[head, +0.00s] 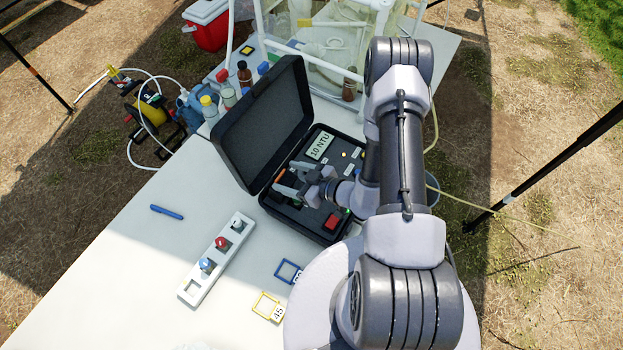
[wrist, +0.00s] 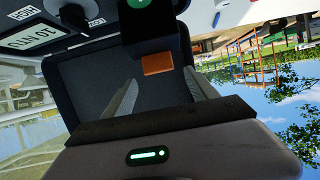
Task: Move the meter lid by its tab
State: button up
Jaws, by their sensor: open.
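An orange tab (wrist: 157,64) sits on the end of a small black lid (wrist: 152,35) on the meter, in the wrist view. The tab also shows as a small orange spot in the head view (head: 279,176), at the meter's left side. My gripper (head: 284,184) is over the left part of the meter (head: 319,145), inside its open black case. In the wrist view my gripper (wrist: 163,92) is open, with a finger on each side of the tab and gaps visible. I cannot tell how deep the tab sits between them. My gripper and arm hide part of the meter.
The case's large cover (head: 265,120) stands open beside my gripper. Bottles and a clear tank (head: 330,40) crowd the back. The front-left table is mostly clear.

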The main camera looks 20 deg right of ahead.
jog(key=p+v, duration=0.1)
jog(key=v, duration=1.3)
jog(key=shift+s+d, duration=0.1)
jog(key=shift+s, duration=0.05)
